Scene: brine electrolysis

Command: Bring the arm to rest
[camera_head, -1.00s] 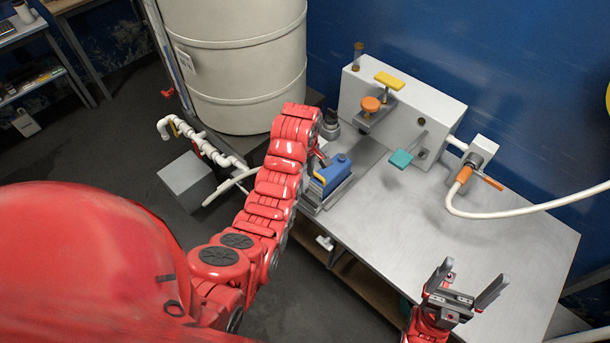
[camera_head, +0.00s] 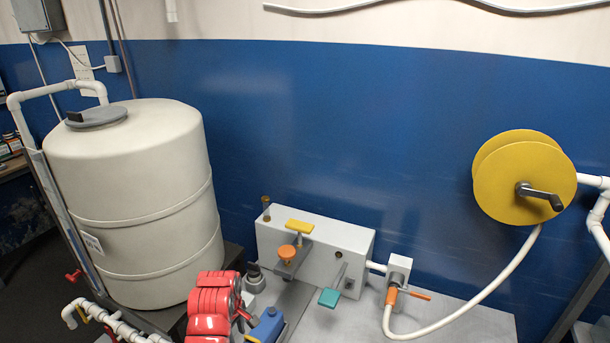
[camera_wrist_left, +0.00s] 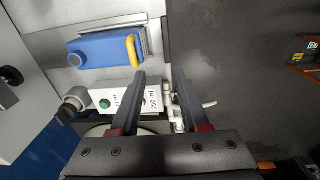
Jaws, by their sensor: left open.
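My left arm (camera_head: 212,308) is red and rises at the bottom of the head view, beside the small blue device (camera_head: 268,326). Its fingertips cannot be made out there. In the left wrist view my left gripper (camera_wrist_left: 161,78) is open, with its two dark fingers apart. Nothing is gripped between them. My right gripper is not in view.
A big cream tank (camera_head: 140,200) stands left of the bench (camera_head: 450,325). A white box unit (camera_head: 330,240) with orange, yellow and teal parts stands at the bench's back. A white hose runs from a valve (camera_head: 398,278) to a yellow reel (camera_head: 520,178) on the blue wall.

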